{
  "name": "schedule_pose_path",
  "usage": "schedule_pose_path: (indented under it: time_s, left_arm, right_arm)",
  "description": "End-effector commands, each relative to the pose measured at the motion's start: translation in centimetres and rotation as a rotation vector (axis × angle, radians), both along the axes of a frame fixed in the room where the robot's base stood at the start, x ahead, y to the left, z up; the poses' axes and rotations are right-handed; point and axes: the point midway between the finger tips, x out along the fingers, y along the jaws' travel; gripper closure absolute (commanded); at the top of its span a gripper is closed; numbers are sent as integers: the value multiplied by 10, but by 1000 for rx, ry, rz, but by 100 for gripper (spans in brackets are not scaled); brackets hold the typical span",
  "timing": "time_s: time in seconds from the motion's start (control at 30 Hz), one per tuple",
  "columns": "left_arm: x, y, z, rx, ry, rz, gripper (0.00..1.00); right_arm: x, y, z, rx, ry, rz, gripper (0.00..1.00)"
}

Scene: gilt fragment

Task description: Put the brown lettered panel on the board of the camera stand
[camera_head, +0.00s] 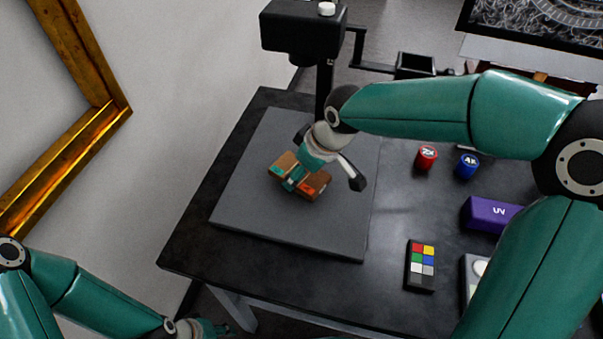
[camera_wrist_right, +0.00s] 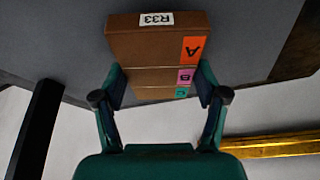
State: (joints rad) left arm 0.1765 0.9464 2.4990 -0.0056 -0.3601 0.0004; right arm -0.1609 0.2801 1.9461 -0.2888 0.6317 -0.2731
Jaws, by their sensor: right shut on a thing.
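The brown lettered panel (camera_head: 316,182) is over the middle of the grey board (camera_head: 240,205) of the camera stand (camera_head: 303,30). In the right wrist view the panel (camera_wrist_right: 150,45) shows an R33 label and orange A, pink B and teal C tags. My right gripper (camera_head: 303,178) is shut on the panel; its fingers (camera_wrist_right: 160,85) lie on both sides of it. Whether the panel touches the board is not clear. My left gripper (camera_head: 200,328) is cut off at the bottom edge, far from the board, and its fingers cannot be made out.
On the black table (camera_head: 300,280) right of the board are a red can (camera_head: 427,158), a blue can (camera_head: 467,165), a purple UV box (camera_head: 488,213) and a colour card (camera_head: 422,265). A gilt frame (camera_head: 115,110) is at the left. The board around the panel is clear.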

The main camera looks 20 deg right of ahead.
Motion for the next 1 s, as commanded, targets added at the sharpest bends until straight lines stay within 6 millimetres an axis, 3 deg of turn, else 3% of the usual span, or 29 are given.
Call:
schedule_pose_path:
  time_s: [0.13,0.5,0.53,0.67,1.0]
  left_arm:
    - [0,0,1,0,0,0,60]
    - [0,0,-2,0,0,0,60]
    - [0,0,-1,0,0,0,60]
    - [0,0,-1,0,0,0,60]
    - [0,0,0,0,0,0,60]
  right_arm:
    - [0,0,-17,0,1,-1,65]
    - [0,0,-23,1,-2,0,65]
    - [0,0,-22,1,-2,0,24]
    - [0,0,-21,1,-2,0,3]
    - [0,0,-21,1,-2,0,3]
